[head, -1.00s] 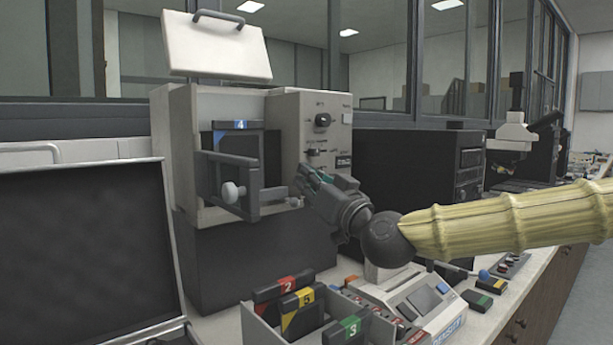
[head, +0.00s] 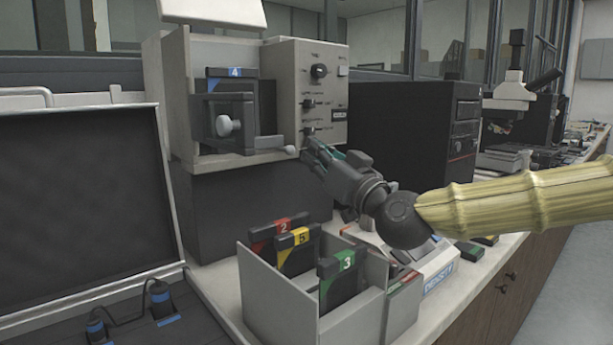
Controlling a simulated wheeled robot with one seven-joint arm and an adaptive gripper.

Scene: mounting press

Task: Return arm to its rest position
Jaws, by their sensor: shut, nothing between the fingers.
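My gripper (head: 312,150) is at the end of my arm, which reaches in from the right. Its fingers are shut and empty. They point up and left, in front of the lower right part of the mounting press (head: 317,85), apart from its lever as far as I can tell. The press holds a dark plate with a blue tag marked 4 (head: 234,74) behind a dark clamp door (head: 225,110) with a round pale knob. The press's pale lid (head: 210,12) is raised, its top cut off by the frame.
A grey rack (head: 290,305) below my gripper holds plates with red, yellow and green tags. A labelled density device (head: 440,280) stands right of it, partly hidden by my arm. A dark screen (head: 80,200) is at left. A black unit (head: 400,140) and a microscope (head: 512,90) stand behind.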

